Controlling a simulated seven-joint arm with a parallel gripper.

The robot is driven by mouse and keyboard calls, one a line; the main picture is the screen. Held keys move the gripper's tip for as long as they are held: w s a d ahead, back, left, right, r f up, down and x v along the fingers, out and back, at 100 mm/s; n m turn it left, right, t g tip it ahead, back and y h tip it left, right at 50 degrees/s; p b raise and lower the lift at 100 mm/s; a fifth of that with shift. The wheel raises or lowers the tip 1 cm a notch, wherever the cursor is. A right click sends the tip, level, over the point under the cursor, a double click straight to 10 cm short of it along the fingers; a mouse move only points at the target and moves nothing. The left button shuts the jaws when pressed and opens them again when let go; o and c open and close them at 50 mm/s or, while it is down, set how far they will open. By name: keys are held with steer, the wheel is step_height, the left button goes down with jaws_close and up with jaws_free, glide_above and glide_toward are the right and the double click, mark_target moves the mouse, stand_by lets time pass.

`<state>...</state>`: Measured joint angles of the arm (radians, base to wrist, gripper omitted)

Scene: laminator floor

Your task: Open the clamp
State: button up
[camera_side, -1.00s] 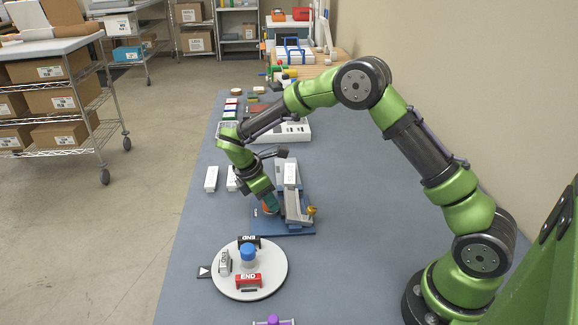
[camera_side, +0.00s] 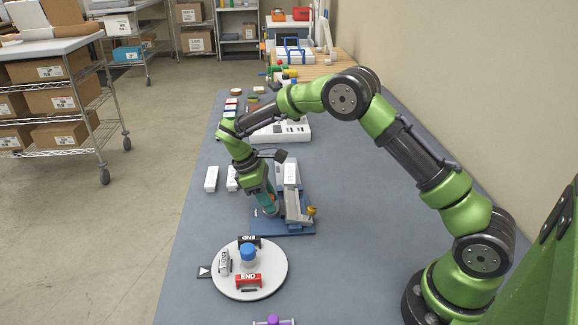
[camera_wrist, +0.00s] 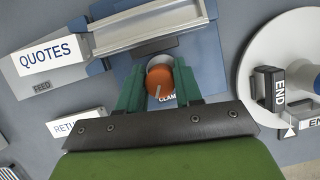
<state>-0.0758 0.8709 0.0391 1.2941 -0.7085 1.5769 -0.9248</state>
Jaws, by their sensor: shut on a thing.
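The clamp knob, an orange-brown round knob with a pale pointer line (camera_wrist: 160,80), sits between the two green fingers of my gripper (camera_wrist: 160,88) in the wrist view. A label reading "CLAM" shows partly below it, the rest hidden by a finger. My gripper is shut on the knob, one finger at each side. In the side view my gripper (camera_side: 268,208) points down at the left part of the blue base plate (camera_side: 290,229), which carries the grey and white fixture (camera_side: 293,205). The knob is mostly hidden there.
A white turntable (camera_side: 275,283) with "END" blocks and a blue knob stands in front of the plate. White blocks (camera_side: 211,179) lie to the left; one in the wrist view reads "QUOTES" (camera_wrist: 48,52). A small brass-coloured knob (camera_side: 312,210) is at the fixture's right.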

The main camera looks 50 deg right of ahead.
steer(key=m+y, duration=0.1)
steer(key=m, duration=0.2)
steer(key=m+g+y, duration=0.1)
steer(key=m, duration=0.2)
steer(key=m+y, duration=0.1)
steer(key=m, duration=0.2)
steer(key=m+y, duration=0.1)
steer(key=m, duration=0.2)
steer(key=shift+y, duration=0.3)
stand_by(0.3)
steer(key=o, duration=1)
steer(key=shift+o, duration=0.2)
steer(key=shift+t, duration=0.3)
steer(key=v, duration=1.2)
